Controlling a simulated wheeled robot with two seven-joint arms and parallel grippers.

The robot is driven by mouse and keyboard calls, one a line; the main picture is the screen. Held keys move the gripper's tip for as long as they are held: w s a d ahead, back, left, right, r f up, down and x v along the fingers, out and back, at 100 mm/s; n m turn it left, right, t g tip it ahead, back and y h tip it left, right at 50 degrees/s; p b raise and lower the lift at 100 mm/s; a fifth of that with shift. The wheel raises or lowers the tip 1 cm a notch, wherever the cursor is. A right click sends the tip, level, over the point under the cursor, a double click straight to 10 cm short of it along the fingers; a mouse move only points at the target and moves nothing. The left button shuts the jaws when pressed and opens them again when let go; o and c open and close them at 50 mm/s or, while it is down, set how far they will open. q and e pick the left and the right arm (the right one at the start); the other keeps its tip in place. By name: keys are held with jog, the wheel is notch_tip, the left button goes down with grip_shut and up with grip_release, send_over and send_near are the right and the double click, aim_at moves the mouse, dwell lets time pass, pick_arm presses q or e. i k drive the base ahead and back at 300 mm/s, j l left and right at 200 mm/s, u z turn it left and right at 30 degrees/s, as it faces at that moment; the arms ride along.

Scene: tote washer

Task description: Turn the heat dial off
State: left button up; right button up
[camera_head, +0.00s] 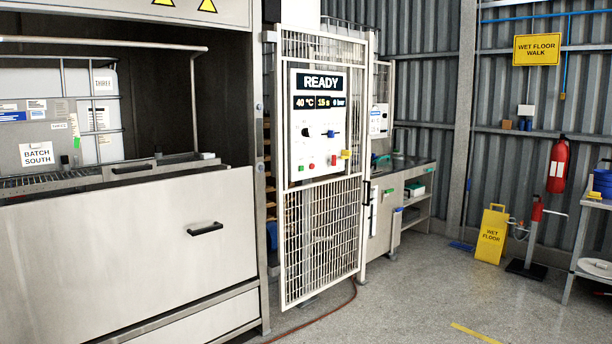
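A white control panel (319,112) is mounted on a white mesh gate in the middle of the view. Its display (320,101) reads "READY", "40 °C", "15" with a small unit, and "0 bar". Below the display on the left is a small black round dial (305,132) with marks around it. Its label and pointer setting are too small to read, so I cannot confirm that it is the heat dial. A blue handle (329,134) sits to its right. Lower down are small green, red and yellow controls. Neither of my grippers is in view.
The mesh gate (322,235) stands beside the steel washer (130,240), which has a black handle. A red hose lies on the floor below the gate. A yellow wet floor sign (491,235) and a cart stand at the right. The floor in front is mostly clear.

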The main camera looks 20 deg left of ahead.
aim_at(305, 131)
jog(key=u, duration=0.55)
jog(key=i+j, duration=0.1)
jog(key=i, duration=2.2)
jog(key=i+j, duration=0.15)
jog(key=i, duration=1)
jog(key=l+z, duration=0.05)
jog(key=l, duration=0.05)
